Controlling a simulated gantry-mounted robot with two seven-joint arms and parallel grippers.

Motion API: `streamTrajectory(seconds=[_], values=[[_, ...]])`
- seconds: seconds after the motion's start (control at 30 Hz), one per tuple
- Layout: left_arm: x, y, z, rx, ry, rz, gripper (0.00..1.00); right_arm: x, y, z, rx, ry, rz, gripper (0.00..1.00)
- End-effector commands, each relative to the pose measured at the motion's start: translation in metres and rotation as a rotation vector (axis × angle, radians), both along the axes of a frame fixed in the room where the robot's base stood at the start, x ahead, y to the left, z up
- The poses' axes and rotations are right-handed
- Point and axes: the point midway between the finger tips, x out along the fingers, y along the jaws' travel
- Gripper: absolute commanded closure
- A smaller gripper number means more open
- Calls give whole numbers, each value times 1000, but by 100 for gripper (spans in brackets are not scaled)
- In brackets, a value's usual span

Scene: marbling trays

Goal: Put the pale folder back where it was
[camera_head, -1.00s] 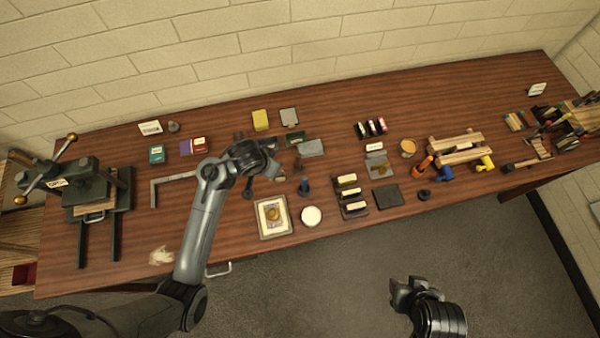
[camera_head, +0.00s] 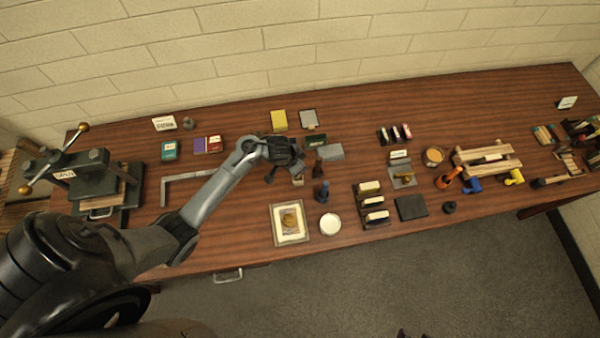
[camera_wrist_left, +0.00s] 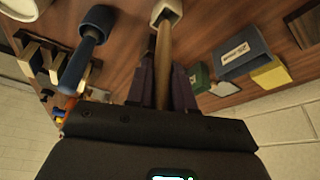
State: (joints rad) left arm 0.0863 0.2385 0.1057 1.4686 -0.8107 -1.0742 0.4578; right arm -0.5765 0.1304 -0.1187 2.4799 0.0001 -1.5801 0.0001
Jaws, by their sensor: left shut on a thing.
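My left gripper (camera_head: 296,167) is over the middle of the table, pointing down. In the left wrist view its fingers (camera_wrist_left: 165,88) are shut on a long, narrow tan piece (camera_wrist_left: 163,48), which I take to be the pale folder. The folder's far end meets a small cream block-like holder (camera_wrist_left: 168,10). I cannot tell whether the end is inside it or just above it. In the head view a small pale thing (camera_head: 298,181) shows under the gripper, and the hand hides most of the folder. Only a dark sliver of my right arm (camera_head: 403,333) shows at the bottom edge.
A blue-handled tool (camera_head: 321,192) stands close beside the gripper, also seen in the left wrist view (camera_wrist_left: 95,22). A grey box (camera_head: 330,152) is just behind. A framed tray (camera_head: 277,238) and white round dish (camera_head: 330,224) lie in front. The table is clear left of the tray.

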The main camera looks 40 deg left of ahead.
Motion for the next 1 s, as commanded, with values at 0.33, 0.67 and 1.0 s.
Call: streamTrajectory(seconds=[0.33, 0.67, 1.0], values=[[0, 0, -31, 0, 2, 1, 100, -1, 2, -7, 7, 1, -4, 57], [1, 0, -47, 0, -1, 1, 100, -2, 4, -9, 15, 4, -8, 57], [1, 0, -50, 0, -1, 0, 70, -2, 4, -10, 14, 4, -7, 57]])
